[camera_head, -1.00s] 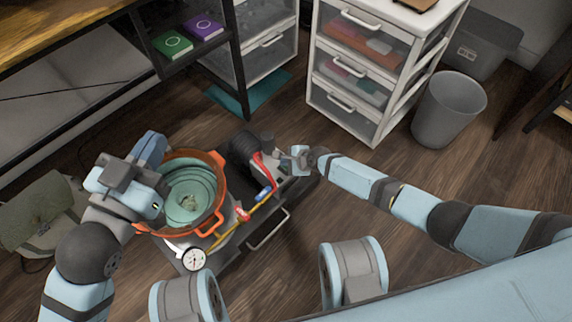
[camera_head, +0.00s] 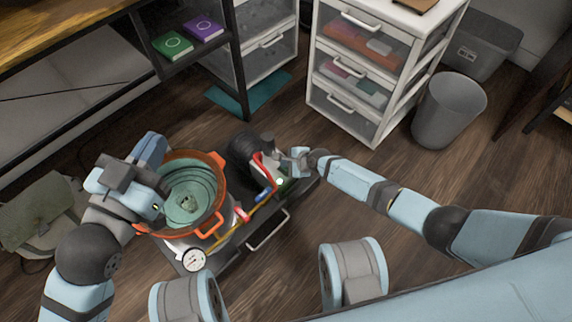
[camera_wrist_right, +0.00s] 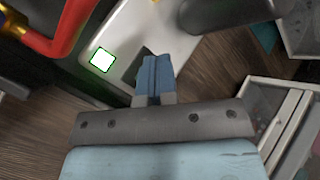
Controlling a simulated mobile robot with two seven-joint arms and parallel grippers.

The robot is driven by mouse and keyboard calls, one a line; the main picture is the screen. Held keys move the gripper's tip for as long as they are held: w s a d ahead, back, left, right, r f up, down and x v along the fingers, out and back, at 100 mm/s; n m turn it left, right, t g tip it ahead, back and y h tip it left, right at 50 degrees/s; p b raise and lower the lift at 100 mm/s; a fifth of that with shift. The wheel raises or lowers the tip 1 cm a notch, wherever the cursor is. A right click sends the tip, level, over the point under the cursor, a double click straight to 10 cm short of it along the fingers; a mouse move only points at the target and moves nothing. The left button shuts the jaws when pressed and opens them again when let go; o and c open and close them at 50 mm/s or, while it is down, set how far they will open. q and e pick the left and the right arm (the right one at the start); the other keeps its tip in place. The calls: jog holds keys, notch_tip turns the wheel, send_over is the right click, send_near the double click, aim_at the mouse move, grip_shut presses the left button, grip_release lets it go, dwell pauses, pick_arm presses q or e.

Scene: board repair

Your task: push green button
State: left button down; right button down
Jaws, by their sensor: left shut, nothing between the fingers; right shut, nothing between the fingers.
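The green button (camera_wrist_right: 103,60) is a bright white square with a green rim, set in the pale panel of the machine (camera_wrist_right: 128,35). In the head view the button (camera_head: 280,181) shows as a bright spot with a green glow. My right gripper (camera_wrist_right: 153,62) is shut and empty, its fingertips over the panel just right of the button and apart from it in the picture. In the head view my right gripper (camera_head: 292,168) is at the machine's right end. My left gripper (camera_head: 150,150) is beside the orange-rimmed pot, its fingertips not clearly visible.
A drawer unit (camera_head: 375,135) and a grey bin (camera_head: 450,110) stand at upper right. Wooden floor is clear below the drawers.

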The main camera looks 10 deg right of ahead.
pick_arm(q)
jog(key=shift+r, duration=0.2)
pick_arm(e)
jog(key=shift+r, duration=0.15)
